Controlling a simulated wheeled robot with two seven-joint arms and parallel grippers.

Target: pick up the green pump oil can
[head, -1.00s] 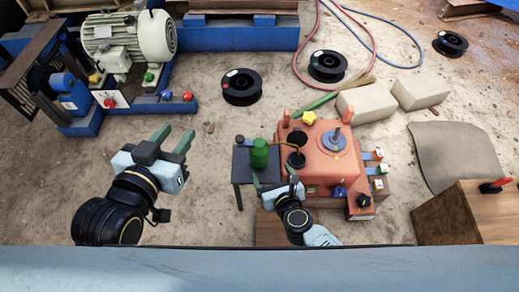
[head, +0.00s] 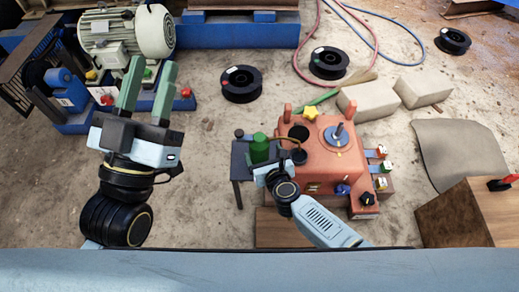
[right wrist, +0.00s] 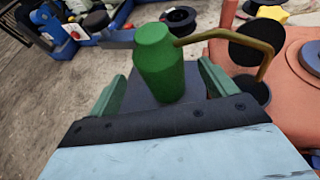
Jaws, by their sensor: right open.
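The green pump oil can (head: 259,149) stands upright on a small dark stand (head: 240,168) left of the orange machine. In the right wrist view the can (right wrist: 159,62) sits ahead of my right gripper (right wrist: 162,88), roughly between its two green fingers. A bent brass spout (right wrist: 235,33) runs from the can to the right, over the orange machine. My right gripper (head: 270,168) is open; I cannot tell whether a finger touches the can. My left gripper (head: 148,85) is open and empty, raised at the left, away from the can.
The orange machine (head: 330,165) stands close to the right of the can, with an open round hole (right wrist: 253,90) near the spout. A motor (head: 127,35) on a blue frame is at the back left. Black spools (head: 241,85) and pale blocks (head: 361,101) lie behind.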

